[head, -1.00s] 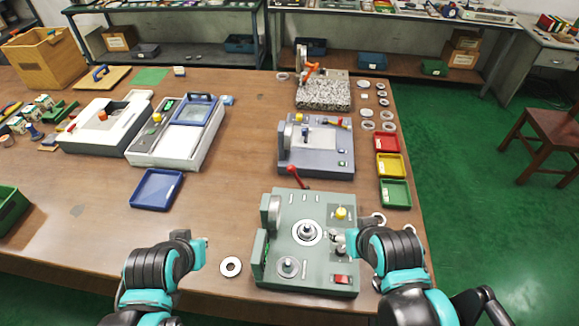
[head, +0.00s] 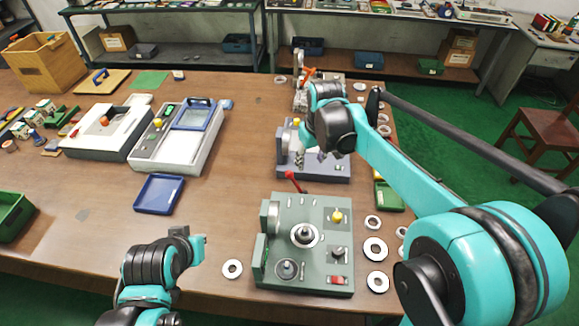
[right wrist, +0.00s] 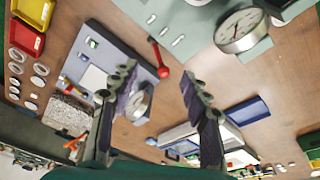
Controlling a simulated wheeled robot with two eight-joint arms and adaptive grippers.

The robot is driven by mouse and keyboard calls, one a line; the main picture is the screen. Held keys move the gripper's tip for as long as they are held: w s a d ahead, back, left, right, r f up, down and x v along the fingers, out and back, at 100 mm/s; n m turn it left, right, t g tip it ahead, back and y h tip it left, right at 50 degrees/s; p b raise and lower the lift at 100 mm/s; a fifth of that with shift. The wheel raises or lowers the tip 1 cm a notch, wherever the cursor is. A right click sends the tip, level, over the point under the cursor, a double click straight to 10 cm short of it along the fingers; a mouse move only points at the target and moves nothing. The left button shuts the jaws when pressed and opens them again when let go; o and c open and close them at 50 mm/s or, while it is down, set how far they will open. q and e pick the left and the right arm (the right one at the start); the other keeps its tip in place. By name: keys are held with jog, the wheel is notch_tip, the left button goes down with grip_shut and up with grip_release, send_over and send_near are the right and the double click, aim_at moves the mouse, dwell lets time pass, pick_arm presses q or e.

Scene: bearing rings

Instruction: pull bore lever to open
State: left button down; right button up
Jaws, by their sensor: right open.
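A lever with a red ball knob (head: 290,175) stands at the back edge of the green machine (head: 318,210). The knob also shows in the right wrist view (right wrist: 163,73), where it appears between my two fingers. My right gripper (head: 318,162) is open and empty, over the grey-blue machine behind the lever; its fingers are partly hidden by the wrist in the head view. The same gripper (right wrist: 158,80) has its fingers wide apart in the right wrist view. I cannot tell its height above the knob. My left gripper (head: 195,245) is left of the green machine, its jaw opening unclear.
The grey-blue machine (head: 340,172) is partly covered by my right arm. A round dial (right wrist: 240,30) sits on the green machine's side. Metal rings (head: 375,248) lie to its right. A blue tray (head: 158,194) lies left, with bare table between.

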jog(key=w+a+f+n+g+p, duration=0.1)
jog(key=w+a+f, duration=0.2)
jog(key=w, duration=0.3)
jog(key=n+g+p, duration=0.1)
jog(key=g, duration=0.1)
send_over(290, 171)
notch_tip(290, 171, down, 4)
jog(key=shift+f, duration=0.2)
notch_tip(290, 171, down, 8)
jog(key=shift+a+b, duration=0.1)
jog(key=shift+b, duration=0.65)
grip_shut()
